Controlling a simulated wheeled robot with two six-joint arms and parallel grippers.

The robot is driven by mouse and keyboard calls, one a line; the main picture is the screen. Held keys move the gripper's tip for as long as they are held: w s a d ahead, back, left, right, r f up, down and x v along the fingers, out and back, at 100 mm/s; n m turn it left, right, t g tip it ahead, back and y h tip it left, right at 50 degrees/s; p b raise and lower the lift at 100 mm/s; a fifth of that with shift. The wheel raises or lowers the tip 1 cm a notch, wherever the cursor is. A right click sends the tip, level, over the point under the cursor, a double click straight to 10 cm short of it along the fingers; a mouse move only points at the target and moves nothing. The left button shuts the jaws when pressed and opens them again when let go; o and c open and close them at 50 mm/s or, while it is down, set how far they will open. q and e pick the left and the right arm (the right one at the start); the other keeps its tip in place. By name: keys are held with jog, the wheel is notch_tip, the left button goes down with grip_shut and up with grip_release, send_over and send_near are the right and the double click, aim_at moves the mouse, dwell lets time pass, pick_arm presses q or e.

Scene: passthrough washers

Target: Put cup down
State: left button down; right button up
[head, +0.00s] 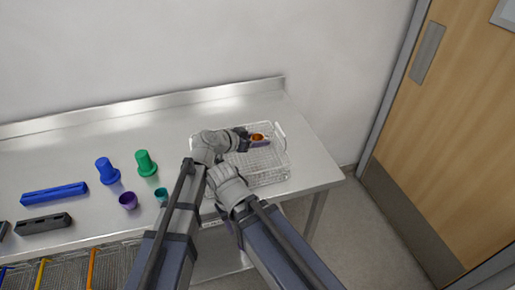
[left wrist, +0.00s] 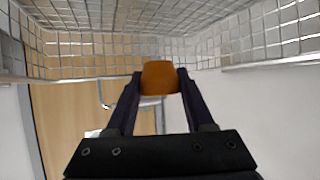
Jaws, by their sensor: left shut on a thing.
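My left gripper (head: 258,142) is shut on an orange cup (head: 257,137) over the wire basket (head: 272,177) at the right end of the steel table. In the left wrist view the orange cup (left wrist: 159,78) sits between the two dark fingertips (left wrist: 159,86), with the basket's wire mesh (left wrist: 85,13) around the upper part of the picture. I cannot tell whether the cup touches the basket floor. My right arm reaches in beside the left one, but its jaws are hidden.
A purple cup (head: 128,200), a small teal cup (head: 161,195), a green piece (head: 146,162) and a blue piece (head: 107,170) stand left of my arms. A blue bar (head: 54,194) and dark bar (head: 43,223) lie further left. The table's back is clear.

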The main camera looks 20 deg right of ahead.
pick_arm(q)
jog(key=shift+f+b, duration=0.7)
jog(key=shift+f, duration=0.45)
pick_arm(e)
jog(key=shift+f, duration=1.2)
pick_arm(q)
jog(key=shift+f, duration=0.1)
jog(key=shift+f+b, duration=0.55)
jog(key=shift+b, duration=0.1)
pick_arm(e)
jog(key=shift+f, duration=0.65)
pick_arm(q)
jog(key=shift+c, duration=1.4)
grip_release()
pick_arm(e)
jog(key=shift+r, duration=0.1)
pick_arm(q)
jog(key=shift+r+p, duration=0.65)
jog(key=shift+p, duration=0.05)
jog(key=p+v, duration=0.5)
jog(key=v, duration=0.7)
jog(key=shift+p, duration=0.35)
pick_arm(e)
notch_tip(320, 180, up, 7)
